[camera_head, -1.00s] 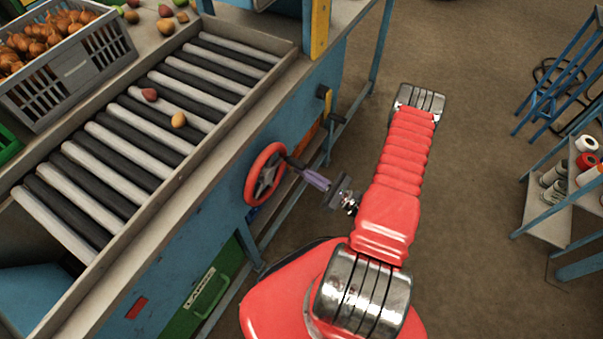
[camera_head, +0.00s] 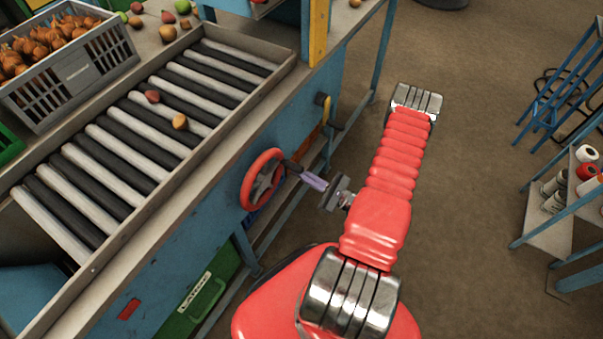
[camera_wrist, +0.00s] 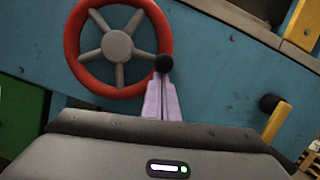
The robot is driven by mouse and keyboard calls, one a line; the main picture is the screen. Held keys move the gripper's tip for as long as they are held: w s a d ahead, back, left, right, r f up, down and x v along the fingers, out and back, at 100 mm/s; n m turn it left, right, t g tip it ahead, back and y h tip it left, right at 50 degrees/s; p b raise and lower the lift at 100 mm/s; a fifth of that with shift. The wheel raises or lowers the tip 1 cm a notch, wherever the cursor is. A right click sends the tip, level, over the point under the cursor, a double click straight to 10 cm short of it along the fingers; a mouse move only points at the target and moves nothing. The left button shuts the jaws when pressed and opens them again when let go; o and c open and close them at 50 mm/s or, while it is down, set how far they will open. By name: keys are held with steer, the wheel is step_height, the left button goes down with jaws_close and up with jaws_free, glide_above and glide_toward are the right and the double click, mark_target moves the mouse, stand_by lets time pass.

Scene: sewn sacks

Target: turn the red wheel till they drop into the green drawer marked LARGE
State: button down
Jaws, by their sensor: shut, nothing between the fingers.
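The red wheel (camera_head: 262,182) is on the side of the blue machine and has grey spokes and a dark handle (camera_head: 292,166). It also shows at the top of the wrist view (camera_wrist: 118,46), with the handle's round black knob (camera_wrist: 163,63) at its lower right. My gripper (camera_head: 304,176), with pale purple fingers, is shut and empty. Its tips (camera_wrist: 163,84) are right by the knob; I cannot tell whether they touch it. A red round piece (camera_head: 152,97) and an orange one (camera_head: 180,122) lie on the rollers. The green drawer (camera_head: 190,312) with a pale label is low on the machine.
The roller bed (camera_head: 110,165) runs along the machine top. A grey crate of onion-like produce (camera_head: 75,75) stands at upper left, with loose pieces beside it. A shelf with spools (camera_head: 555,200) stands at right. The brown floor between is clear.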

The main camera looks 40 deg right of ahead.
steer(key=shift+f, duration=0.15)
steer(key=s+d+f, duration=0.4)
steer(key=s+f, duration=0.2)
steer(key=s, duration=0.2)
steer(key=shift+s+d, duration=0.25)
steer(key=shift+s, duration=0.1)
stand_by(0.4)
stand_by(1.0)
steer(key=shift+f, duration=0.15)
